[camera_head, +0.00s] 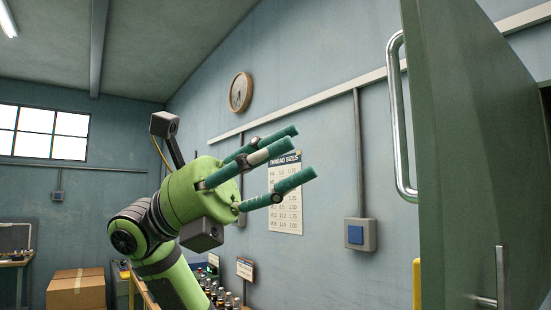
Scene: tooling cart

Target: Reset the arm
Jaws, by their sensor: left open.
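My left arm rises from the lower middle of the head view, green with dark joints. My left gripper (301,155) is raised in front of the wall, its teal fingers pointing right and slightly up. The fingers are spread apart with nothing between them, so it is open and empty. The gripper covers part of a thread sizes chart (286,212) on the wall behind it. My right gripper is out of the picture.
A green door or panel (470,150) with a metal handle (398,115) fills the right side. A cardboard box (76,290) stands at lower left. Several bottles (222,294) stand low behind my arm. A switch box (360,234) and a clock (240,92) are on the wall.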

